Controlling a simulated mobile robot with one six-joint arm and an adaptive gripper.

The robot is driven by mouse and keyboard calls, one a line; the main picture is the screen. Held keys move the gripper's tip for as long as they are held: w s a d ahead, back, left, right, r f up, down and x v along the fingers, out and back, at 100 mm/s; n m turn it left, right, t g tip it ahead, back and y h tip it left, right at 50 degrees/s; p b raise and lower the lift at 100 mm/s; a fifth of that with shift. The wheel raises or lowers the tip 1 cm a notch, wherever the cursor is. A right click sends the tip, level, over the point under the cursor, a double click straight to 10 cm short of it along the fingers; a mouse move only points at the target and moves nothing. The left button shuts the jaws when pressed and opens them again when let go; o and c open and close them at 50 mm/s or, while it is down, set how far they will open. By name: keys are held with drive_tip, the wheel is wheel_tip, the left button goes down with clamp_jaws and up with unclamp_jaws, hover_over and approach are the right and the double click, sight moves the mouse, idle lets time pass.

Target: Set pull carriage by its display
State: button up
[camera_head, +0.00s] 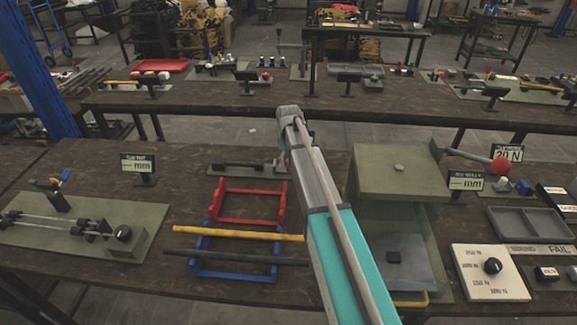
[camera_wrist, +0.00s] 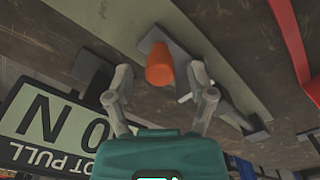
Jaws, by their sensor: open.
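The pull fixture's long grey-green base (camera_head: 221,169) lies at the back of the front table, with dark parts on it. My arm hides its right end. In the wrist view, an orange upright handle (camera_wrist: 160,66) stands on a dark plate beside the green base strip (camera_wrist: 218,42). A pale display (camera_wrist: 45,125), marked PULL and showing a 0 and an N, is at lower left; a finger and the edge of view may hide part of its reading. My gripper (camera_wrist: 160,93) is open, its fingers either side of the handle in the picture; contact cannot be told.
Red (camera_head: 247,221) and blue (camera_head: 232,272) frames stand in front of the fixture. A large green press (camera_head: 400,172) stands just right of my arm, with a red-knobbed lever (camera_head: 501,166). A slide rig with rods (camera_head: 50,222) is at left.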

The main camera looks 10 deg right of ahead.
drive_tip(key=shift+f, duration=0.4)
drive_tip(key=shift+c, duration=0.3)
clamp_jaws()
